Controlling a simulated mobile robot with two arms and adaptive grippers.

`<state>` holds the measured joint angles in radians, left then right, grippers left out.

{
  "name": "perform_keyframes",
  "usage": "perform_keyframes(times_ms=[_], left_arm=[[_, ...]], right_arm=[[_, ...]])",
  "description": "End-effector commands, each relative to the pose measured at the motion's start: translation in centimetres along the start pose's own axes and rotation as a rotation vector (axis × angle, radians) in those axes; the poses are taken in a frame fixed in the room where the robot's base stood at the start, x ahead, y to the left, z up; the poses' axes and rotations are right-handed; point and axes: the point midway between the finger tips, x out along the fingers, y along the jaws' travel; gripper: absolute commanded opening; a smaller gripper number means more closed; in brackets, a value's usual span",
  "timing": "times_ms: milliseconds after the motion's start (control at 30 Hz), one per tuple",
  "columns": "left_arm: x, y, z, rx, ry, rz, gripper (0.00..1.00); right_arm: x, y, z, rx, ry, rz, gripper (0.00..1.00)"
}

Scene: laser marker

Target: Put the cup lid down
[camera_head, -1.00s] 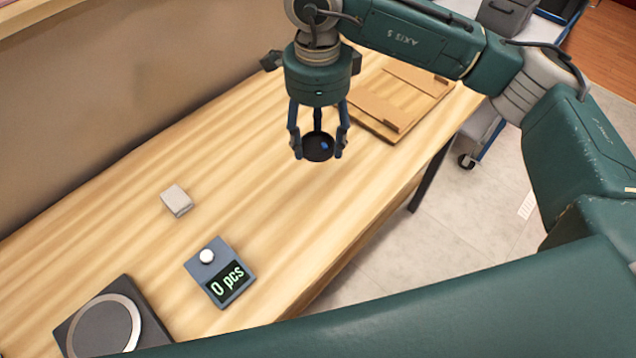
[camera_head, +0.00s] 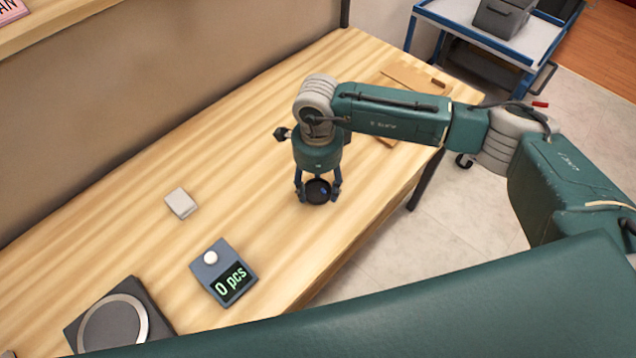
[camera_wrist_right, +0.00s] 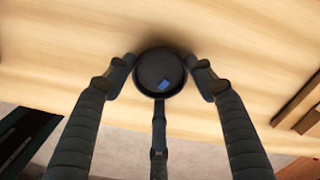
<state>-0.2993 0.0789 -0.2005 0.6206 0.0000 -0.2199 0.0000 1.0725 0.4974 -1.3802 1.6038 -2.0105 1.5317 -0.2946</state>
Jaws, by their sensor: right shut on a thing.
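The cup lid (camera_head: 318,190) is a dark round disc with a small blue mark. My right gripper (camera_head: 318,187) is shut on it, with its fingers around the rim. In the head view the lid is low over the wooden table (camera_head: 250,150), near its front edge; I cannot tell whether it touches the wood. In the right wrist view the lid (camera_wrist_right: 161,73) sits between the fingertips, its face towards the camera. My left gripper is not in view.
A grey counter box (camera_head: 223,272) reading "0 pcs", a small white block (camera_head: 180,203) and a dark round-plated device (camera_head: 118,322) stand to the left. A wooden board (camera_head: 412,80) lies behind my right arm. Table around the lid is clear. A blue-framed cart (camera_head: 490,35) stands beyond.

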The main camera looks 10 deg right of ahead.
Motion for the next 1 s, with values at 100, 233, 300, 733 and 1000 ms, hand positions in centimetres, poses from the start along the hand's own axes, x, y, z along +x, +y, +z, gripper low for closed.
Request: perform_keyframes(times_ms=[100, 233, 300, 733, 1000], left_arm=[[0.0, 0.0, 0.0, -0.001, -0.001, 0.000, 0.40], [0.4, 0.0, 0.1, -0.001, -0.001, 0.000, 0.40], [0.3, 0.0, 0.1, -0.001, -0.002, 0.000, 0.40], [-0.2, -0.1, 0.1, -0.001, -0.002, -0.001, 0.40], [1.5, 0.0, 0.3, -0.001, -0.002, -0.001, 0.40]], right_arm=[[-0.1, 0.0, 0.0, 0.000, -0.001, 0.000, 0.35], [0.3, 0.0, 0.0, 0.000, 0.000, 0.000, 0.35], [0.2, 0.0, 0.0, 0.000, 0.000, 0.000, 0.62], [-0.3, 0.0, 0.0, 0.000, 0.000, 0.000, 0.73], [-4.6, -0.1, 0.1, -0.002, -0.003, -0.004, 0.73]])
